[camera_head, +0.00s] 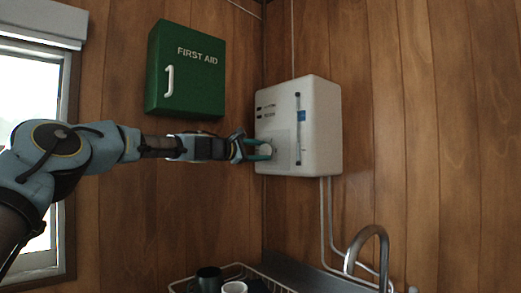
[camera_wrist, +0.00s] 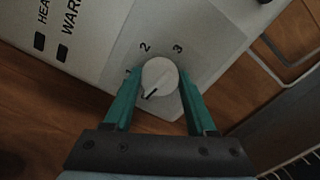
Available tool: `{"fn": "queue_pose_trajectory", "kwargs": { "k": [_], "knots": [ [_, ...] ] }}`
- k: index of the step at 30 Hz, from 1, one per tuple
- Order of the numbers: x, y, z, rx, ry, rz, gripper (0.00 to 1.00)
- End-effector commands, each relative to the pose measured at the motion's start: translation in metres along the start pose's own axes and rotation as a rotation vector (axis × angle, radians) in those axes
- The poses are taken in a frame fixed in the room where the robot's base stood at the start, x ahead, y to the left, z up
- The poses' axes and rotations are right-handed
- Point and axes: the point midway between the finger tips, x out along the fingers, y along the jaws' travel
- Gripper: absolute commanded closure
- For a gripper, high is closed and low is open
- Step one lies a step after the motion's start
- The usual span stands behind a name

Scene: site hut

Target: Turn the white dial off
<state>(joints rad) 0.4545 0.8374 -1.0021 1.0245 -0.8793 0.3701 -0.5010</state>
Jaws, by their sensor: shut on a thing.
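The white dial (camera_wrist: 160,77) is on the front of a white wall-mounted heater unit (camera_head: 321,125). In the wrist view its dark pointer line points to the lower left. The numerals 1, 2 and 3 show around its upper side, with 1 partly hidden by the left finger. The pointer is on the far side of 1 from 2; any mark there is hidden. My gripper (camera_wrist: 158,84) has its teal fingers on both sides of the dial and is shut on it. In the head view my gripper (camera_head: 264,149) reaches the unit's lower left front.
A green first aid cabinet (camera_head: 187,70) hangs on the wood wall, above my forearm. Below are a sink tap (camera_head: 369,245), a wire rack (camera_head: 262,278) and mugs (camera_head: 207,280). Pipes (camera_head: 326,220) run down from the unit. A window (camera_head: 40,150) is at the left.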

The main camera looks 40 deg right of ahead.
Motion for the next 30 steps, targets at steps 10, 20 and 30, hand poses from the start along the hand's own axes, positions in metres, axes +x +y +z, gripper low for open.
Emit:
{"fn": "queue_pose_trajectory", "kwargs": {
  "k": [10,20,30],
  "knots": [
    [-0.0002,0.0005,-0.0007,-0.136,0.001,0.0,0.99],
    [-0.0002,0.0,-0.001,-0.161,0.001,0.0,0.99],
    [-0.0001,-0.0002,-0.001,-0.161,0.001,0.0,0.3]
  ]
}}
